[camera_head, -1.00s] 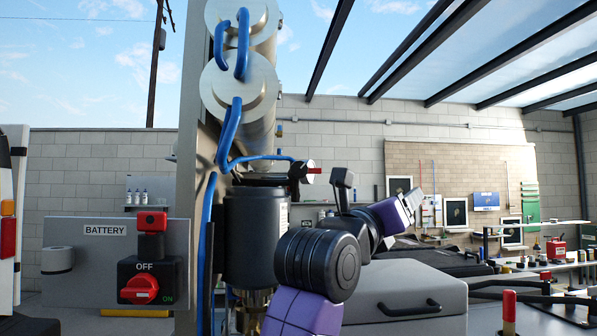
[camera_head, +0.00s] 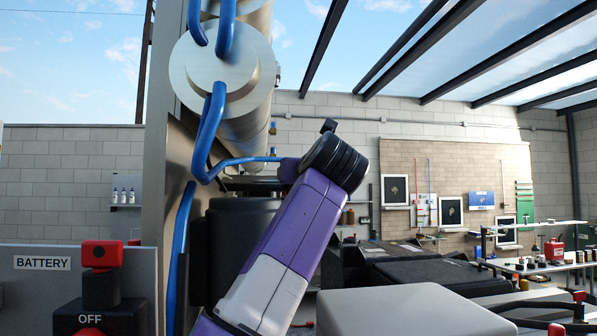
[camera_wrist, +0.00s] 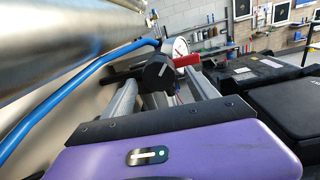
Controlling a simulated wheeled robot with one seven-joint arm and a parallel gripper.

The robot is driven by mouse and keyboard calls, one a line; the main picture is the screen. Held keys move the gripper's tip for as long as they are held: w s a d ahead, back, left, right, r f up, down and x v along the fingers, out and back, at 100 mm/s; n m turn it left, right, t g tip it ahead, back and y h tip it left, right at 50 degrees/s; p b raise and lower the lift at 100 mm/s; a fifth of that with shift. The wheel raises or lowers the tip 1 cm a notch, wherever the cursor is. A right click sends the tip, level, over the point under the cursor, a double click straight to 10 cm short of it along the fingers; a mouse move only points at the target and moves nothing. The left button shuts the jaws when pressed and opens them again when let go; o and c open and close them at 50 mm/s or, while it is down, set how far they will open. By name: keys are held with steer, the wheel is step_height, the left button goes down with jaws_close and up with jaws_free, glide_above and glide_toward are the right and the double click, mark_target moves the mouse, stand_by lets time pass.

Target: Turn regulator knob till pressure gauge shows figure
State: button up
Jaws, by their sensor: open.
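The black regulator knob (camera_wrist: 155,72) has a pale mark on its face in the wrist view. The round white pressure gauge (camera_wrist: 180,47) is just behind it to the right; its needle and figures are too small to read. My gripper (camera_wrist: 162,80) is open, its two grey fingers pointing at the knob, one on each side. The knob appears between or just beyond the fingertips; I cannot tell whether they touch it. In the head view my arm hides the knob and gauge.
A red handle (camera_wrist: 187,61) sits close to the right fingertip. A blue hose (camera_wrist: 75,85) runs from the left toward the knob, under a large metal cylinder (camera_wrist: 60,40). In the head view, a grey box (camera_head: 410,308) stands low at the right and a battery switch (camera_head: 100,290) at lower left.

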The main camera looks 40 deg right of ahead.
steer(key=shift+x, duration=0.95)
steer(key=shift+c, duration=0.5)
steer(key=c, duration=1.3)
steer(key=shift+f, duration=0.1)
steer(key=shift+m, duration=0.3)
steer(key=shift+a+m+b, duration=0.1)
steer(key=shift+m+b, duration=2.5)
steer(key=shift+b, duration=0.45)
